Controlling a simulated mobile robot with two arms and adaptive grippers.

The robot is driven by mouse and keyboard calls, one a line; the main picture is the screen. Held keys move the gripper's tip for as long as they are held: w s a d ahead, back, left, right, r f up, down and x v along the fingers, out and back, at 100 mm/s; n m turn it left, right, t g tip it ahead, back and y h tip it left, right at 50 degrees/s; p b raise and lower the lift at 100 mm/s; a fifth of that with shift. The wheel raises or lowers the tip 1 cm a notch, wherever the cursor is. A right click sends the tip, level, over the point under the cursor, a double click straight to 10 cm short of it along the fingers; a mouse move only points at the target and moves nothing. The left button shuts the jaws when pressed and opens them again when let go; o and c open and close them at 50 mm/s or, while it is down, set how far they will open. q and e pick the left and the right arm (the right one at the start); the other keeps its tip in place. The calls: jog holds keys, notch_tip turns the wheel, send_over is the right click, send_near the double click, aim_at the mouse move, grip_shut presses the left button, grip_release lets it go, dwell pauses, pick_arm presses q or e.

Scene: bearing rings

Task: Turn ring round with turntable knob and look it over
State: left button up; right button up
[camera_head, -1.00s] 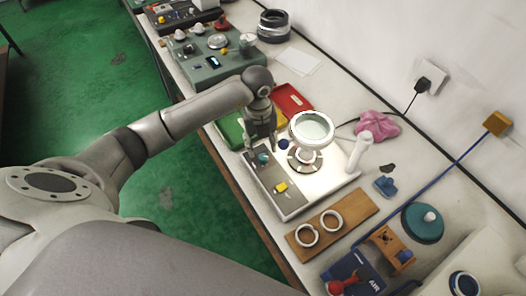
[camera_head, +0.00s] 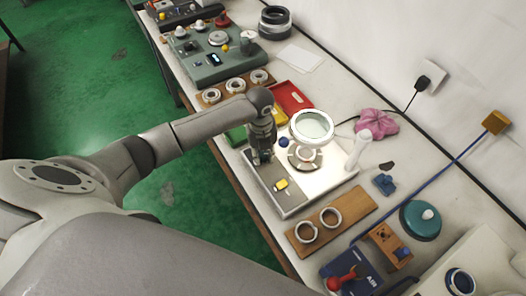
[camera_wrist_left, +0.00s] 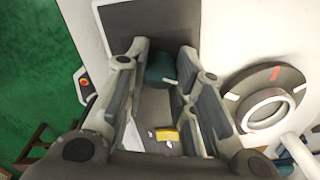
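The inspection unit (camera_head: 289,209) is a light box with a grey control strip. Its teal knob (camera_wrist_left: 160,68) shows between my left fingers in the left wrist view; in the head view the gripper mostly hides it. My left gripper (camera_head: 262,158) points down over the knob, and its fingers (camera_wrist_left: 158,82) are apart. I cannot tell whether they touch the knob. The dark turntable (camera_wrist_left: 242,88) with a white mark carries a pale metal ring (camera_wrist_left: 268,107). In the head view the turntable (camera_head: 304,158) is partly under the round magnifier (camera_head: 312,126). My right gripper is not in view.
A yellow button (camera_head: 281,184) is on the control strip. A wooden board (camera_head: 355,207) with two rings lies in front, and another board (camera_head: 222,90) with several rings behind. A white post (camera_head: 360,148) stands right of the turntable. A red bin (camera_head: 292,98) lies behind.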

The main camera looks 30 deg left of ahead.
pick_arm(q)
grip_shut()
jog(key=shift+w+m+b, duration=0.1)
jog(key=shift+m+b, duration=1.15)
jog(key=shift+m, duration=0.35)
jog(key=shift+m+b, duration=0.95)
jog(key=shift+m, duration=0.35)
jog(key=shift+r, duration=0.1)
jog(key=o, duration=0.8)
grip_release()
jog(key=shift+c, duration=0.2)
